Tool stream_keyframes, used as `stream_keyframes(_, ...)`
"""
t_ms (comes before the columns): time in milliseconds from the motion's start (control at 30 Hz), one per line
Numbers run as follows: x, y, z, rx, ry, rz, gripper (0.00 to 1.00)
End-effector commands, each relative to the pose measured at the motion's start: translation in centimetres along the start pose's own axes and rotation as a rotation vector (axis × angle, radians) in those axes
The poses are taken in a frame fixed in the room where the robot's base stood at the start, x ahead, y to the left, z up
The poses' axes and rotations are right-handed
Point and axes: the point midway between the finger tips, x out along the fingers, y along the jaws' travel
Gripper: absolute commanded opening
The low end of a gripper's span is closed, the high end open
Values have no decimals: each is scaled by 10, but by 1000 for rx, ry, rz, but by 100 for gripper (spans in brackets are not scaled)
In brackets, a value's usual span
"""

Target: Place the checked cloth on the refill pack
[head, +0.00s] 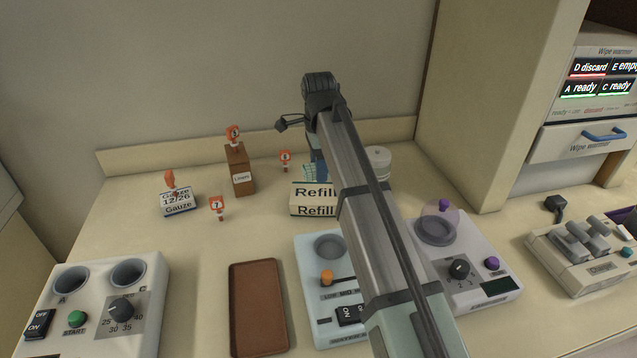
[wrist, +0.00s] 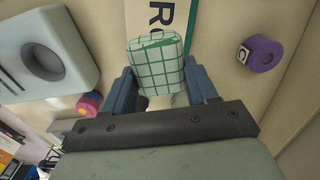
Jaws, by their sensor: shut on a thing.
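The checked cloth, a folded green-and-white bundle, is between the two blue fingers of my gripper (wrist: 162,88) in the wrist view (wrist: 156,65). My gripper is shut on it. In the head view a small part of the cloth (head: 309,173) shows at the back edge of the refill pack (head: 313,200), beside my gripper (head: 318,172), which my arm partly hides. The refill pack is a cream box with "Refill" on its top and front. In the wrist view the cloth overlaps the near end of the pack (wrist: 150,14). I cannot tell whether they touch.
A white cylinder (head: 379,160) stands right of the pack. A gauze box (head: 178,202), a brown block (head: 239,170) and orange numbered tags stand to the left. A brown tray (head: 258,310) lies in front, between devices. A purple ring (wrist: 261,54) is right in the wrist view.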

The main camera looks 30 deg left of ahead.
Motion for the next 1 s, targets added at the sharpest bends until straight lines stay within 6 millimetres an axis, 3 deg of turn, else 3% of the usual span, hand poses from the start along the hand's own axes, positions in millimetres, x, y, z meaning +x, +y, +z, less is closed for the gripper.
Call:
stream_keyframes(500,52,1,0,-1,0,1,28)
stream_keyframes(933,57,0,0,-1,0,1,28)
stream_keyframes(967,56,0,0,-1,0,0,60)
stream_keyframes(1000,56,0,0,-1,0,0,64)
